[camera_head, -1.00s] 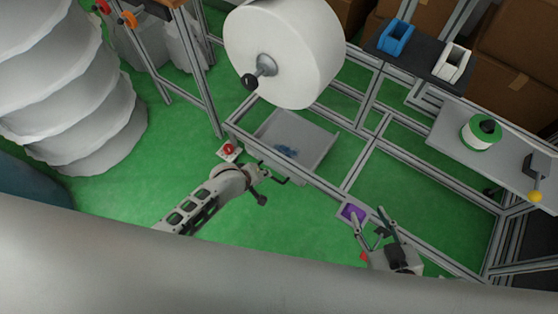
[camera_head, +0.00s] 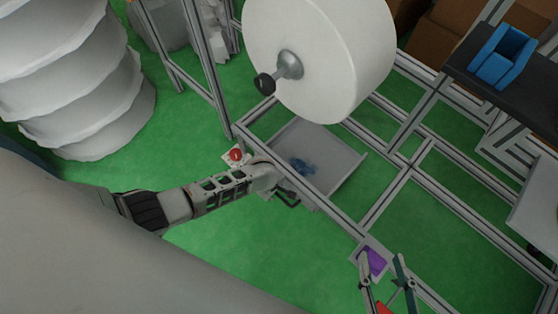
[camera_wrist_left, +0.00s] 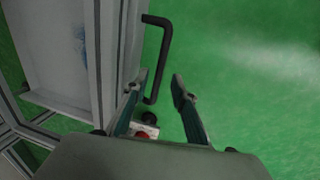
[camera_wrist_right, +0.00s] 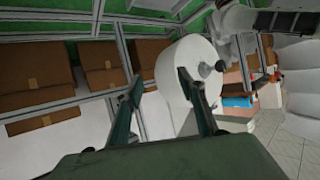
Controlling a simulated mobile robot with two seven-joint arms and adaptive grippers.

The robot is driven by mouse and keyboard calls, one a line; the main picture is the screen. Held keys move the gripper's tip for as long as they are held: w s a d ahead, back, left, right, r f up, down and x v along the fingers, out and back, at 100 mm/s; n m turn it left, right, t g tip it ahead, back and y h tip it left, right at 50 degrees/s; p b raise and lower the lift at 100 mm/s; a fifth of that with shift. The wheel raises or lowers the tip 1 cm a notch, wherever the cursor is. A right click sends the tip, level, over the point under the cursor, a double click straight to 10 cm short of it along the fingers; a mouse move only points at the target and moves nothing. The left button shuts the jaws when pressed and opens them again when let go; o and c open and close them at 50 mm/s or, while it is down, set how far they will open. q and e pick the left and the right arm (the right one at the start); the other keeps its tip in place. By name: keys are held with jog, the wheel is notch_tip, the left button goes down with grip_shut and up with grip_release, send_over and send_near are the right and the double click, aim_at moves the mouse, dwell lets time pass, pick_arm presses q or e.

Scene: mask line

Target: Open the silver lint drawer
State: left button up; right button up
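The silver lint drawer (camera_head: 338,166) is a grey open tray with blue lint in it, low in the metal frame in the head view. In the left wrist view it stands at the left (camera_wrist_left: 70,45), with its black bar handle (camera_wrist_left: 165,40) sticking out from the front. My left gripper (camera_wrist_left: 160,78) is open, its two fingertips on either side of the handle's lower part; contact cannot be told. In the head view the left hand partly hides the drawer front and handle (camera_head: 288,199). My right gripper (camera_head: 381,258) is open and empty, away from the drawer.
A big white roll (camera_head: 335,60) hangs above the drawer. A red button (camera_head: 236,155) sits left of it on the frame, and a purple panel (camera_head: 374,262) is by my right gripper. Blue tape dispenser (camera_head: 500,58) stands on a dark shelf. Green floor in front is clear.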

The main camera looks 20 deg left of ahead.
pick_arm(q)
notch_tip(320, 180, down, 2)
jog(key=shift+w+f+b, duration=0.1)
jog(key=shift+f+b, duration=0.1)
jog(key=shift+b, duration=0.3)
jog(key=shift+w+r, duration=0.15)
jog(key=shift+w, duration=0.1)
pick_arm(e)
jog(key=shift+s+a+r+m+y, duration=0.1)
jog(key=shift+a+m+y, duration=0.3)
jog(key=shift+a, duration=0.45)
pick_arm(q)
grip_shut()
